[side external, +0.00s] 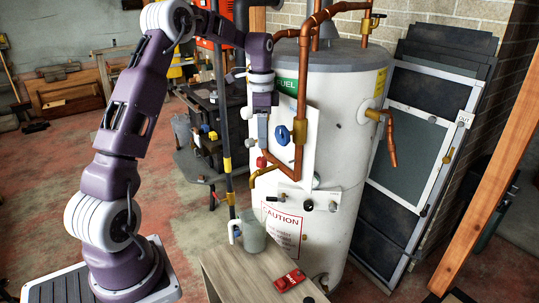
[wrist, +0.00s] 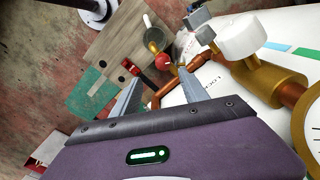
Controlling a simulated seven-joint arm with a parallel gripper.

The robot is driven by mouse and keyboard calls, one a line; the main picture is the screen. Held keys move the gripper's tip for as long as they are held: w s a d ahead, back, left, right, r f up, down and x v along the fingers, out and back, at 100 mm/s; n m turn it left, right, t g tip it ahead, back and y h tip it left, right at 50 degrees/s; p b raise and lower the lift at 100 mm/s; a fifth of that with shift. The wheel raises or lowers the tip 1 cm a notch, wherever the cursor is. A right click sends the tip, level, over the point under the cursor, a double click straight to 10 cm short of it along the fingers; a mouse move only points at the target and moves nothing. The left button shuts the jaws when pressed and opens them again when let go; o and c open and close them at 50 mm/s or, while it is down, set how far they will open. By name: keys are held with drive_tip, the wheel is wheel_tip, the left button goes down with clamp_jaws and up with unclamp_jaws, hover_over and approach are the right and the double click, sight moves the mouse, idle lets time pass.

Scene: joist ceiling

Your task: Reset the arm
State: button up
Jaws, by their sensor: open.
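My gripper (side external: 263,135) hangs from my bent purple arm in front of the white tank (side external: 345,135), close to its copper pipes and valves. In the wrist view my gripper (wrist: 160,84) has its two grey fingers spread apart, with nothing clearly held between them. A copper pipe and a red round knob (wrist: 162,62) show beyond the fingers. From the side, the fingertips are small and partly lost against the pipework, so I cannot tell whether they touch anything.
A blue valve handle (side external: 282,135) is just right of my gripper. Below, a wooden bench top (side external: 232,277) carries a red object (side external: 290,280) and a grey-green cup (side external: 252,231). A dark vertical pole (side external: 222,110) stands left of the gripper.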

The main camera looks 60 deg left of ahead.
drive_tip(key=s+d+r+n+t+y, duration=0.1)
drive_tip(key=s+d+r, duration=0.35)
drive_tip(key=d, duration=0.25)
drive_tip(key=s+d+r+n+t, duration=0.1)
drive_tip(key=s+d+r, duration=0.2)
drive_tip(key=d+r, duration=0.35)
drive_tip(key=s+d+f+n+t, duration=0.1)
drive_tip(key=s+d+n, duration=0.1)
drive_tip(key=s+d, duration=0.3)
drive_tip(key=s+d+f+n+t+h, duration=0.1)
drive_tip(key=s+d, duration=0.5)
drive_tip(key=s, duration=0.8)
drive_tip(key=shift+d+n+t, duration=0.2)
drive_tip(key=shift+n+t, duration=0.5)
